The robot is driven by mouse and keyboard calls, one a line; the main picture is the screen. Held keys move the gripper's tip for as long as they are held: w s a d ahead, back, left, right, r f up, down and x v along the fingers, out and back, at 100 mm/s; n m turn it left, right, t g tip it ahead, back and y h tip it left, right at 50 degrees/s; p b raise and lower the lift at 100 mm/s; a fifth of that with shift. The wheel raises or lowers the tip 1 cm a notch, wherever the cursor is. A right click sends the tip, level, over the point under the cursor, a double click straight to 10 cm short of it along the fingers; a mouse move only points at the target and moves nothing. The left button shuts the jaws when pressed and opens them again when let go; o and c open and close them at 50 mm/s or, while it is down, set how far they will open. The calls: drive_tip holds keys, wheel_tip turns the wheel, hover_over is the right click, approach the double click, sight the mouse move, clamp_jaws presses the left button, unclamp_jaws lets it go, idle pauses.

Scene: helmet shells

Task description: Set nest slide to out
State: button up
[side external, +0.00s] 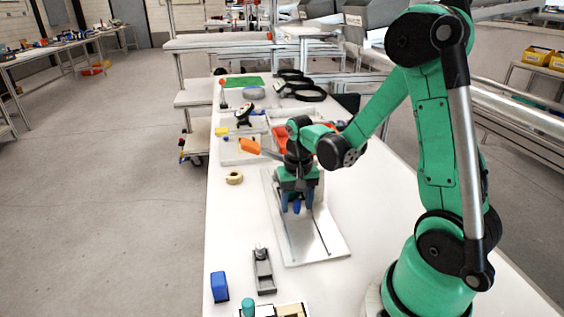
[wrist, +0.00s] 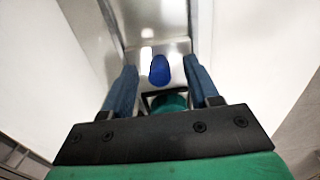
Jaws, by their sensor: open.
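The nest slide shows as a metal plate with rails (side external: 315,240) on the white table in the side external view. A blue knob (wrist: 159,70) stands on the metal surface in the wrist view; it also shows small and blue under my gripper in the side view (side external: 296,207). My gripper (wrist: 160,82) points down over the plate, its two blue fingers open, one on each side of the knob with gaps between. I cannot tell whether the fingertips are level with the knob. My gripper hides the far part of the slide in the side view.
A tape roll (side external: 234,177) lies left of the plate. A grey tool-like holder (side external: 263,270) and a blue block (side external: 219,286) are at the front left. Trays with red and other parts (side external: 240,152) and black rings (side external: 308,93) are farther back. The table right of the plate is clear.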

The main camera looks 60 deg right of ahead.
clamp_jaws()
idle(1.5)
